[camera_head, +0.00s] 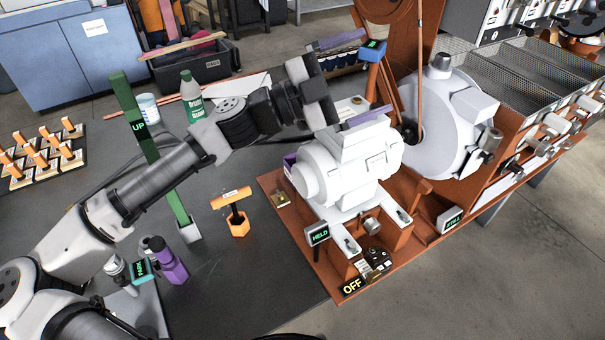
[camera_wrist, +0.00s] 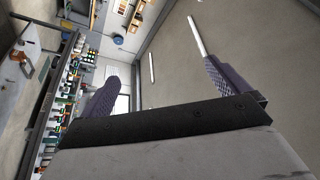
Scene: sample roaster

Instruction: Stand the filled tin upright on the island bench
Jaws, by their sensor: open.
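I cannot pick out a filled tin for certain in either view. My gripper (camera_head: 354,78) is open above the white motor housing of the roaster, its two dark purple-grey fingers spread apart. In the wrist view the same gripper (camera_wrist: 162,86) shows nothing between its fingers, only distant floor and shelving. A dark-topped bench (camera_head: 255,277), which may be the island bench, lies left of and below the gripper.
The orange-based roaster (camera_head: 425,130) fills the bench's right side. An orange hexagonal holder with a handle (camera_head: 238,222), a purple bottle (camera_head: 170,264) and a green post (camera_head: 178,205) stand on the bench. A rack of orange-handled pieces (camera_head: 42,158) is at far left. The bench's front middle is bare.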

